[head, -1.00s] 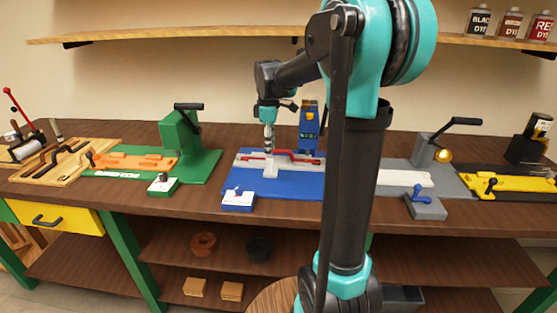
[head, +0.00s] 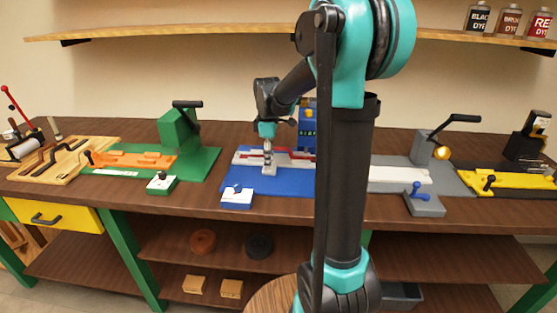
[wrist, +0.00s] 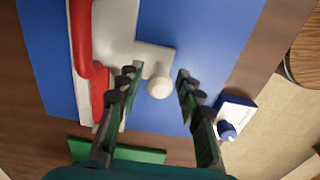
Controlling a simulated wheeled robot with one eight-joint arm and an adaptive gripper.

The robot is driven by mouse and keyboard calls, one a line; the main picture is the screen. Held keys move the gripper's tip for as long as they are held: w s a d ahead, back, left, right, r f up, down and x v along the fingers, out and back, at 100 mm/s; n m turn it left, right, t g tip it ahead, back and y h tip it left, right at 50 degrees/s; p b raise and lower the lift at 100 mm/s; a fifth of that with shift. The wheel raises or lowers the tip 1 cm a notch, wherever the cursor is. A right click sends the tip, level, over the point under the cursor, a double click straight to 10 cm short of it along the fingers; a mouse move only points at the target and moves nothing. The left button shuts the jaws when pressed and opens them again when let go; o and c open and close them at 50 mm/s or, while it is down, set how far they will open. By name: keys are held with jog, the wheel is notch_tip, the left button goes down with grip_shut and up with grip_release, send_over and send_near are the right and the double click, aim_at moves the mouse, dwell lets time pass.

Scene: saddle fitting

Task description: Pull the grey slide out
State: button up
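The light grey slide (wrist: 116,30) lies on the blue board (wrist: 190,40). Its side tab carries a round pale knob (wrist: 160,86). In the wrist view my gripper (wrist: 157,76) is open, with one finger on each side of the knob and a gap visible on both sides. I cannot tell how deep the fingertips reach. A red handle (wrist: 83,40) runs along the slide, left of the left finger. In the head view my gripper (head: 268,168) is over the front of the blue board (head: 290,185), where it partly covers the tab.
A small white box with a blue knob (head: 237,197) stands at the board's front left corner. A green station (head: 200,165) is to the left. A grey station (head: 449,180) is to the right, partly behind my arm. A blue upright block (head: 307,115) stands behind.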

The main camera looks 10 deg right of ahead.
jog(key=c, duration=0.6)
jog(key=shift+s+a, duration=0.3)
jog(key=shift+s, duration=0.5)
jog(key=shift+s+a, duration=0.45)
jog(key=shift+s, duration=0.95)
jog(key=shift+s+a, duration=0.45)
jog(key=shift+s, duration=0.9)
jog(key=shift+s+a, duration=0.45)
jog(key=shift+s, duration=1.1)
jog(key=shift+s+a, duration=0.2)
jog(key=shift+s, duration=0.4)
jog(key=shift+s+a, duration=0.2)
jog(key=shift+s, duration=0.35)
jog(key=shift+o, duration=1)
jog(key=shift+s+a, duration=0.1)
jog(key=shift+s, duration=0.25)
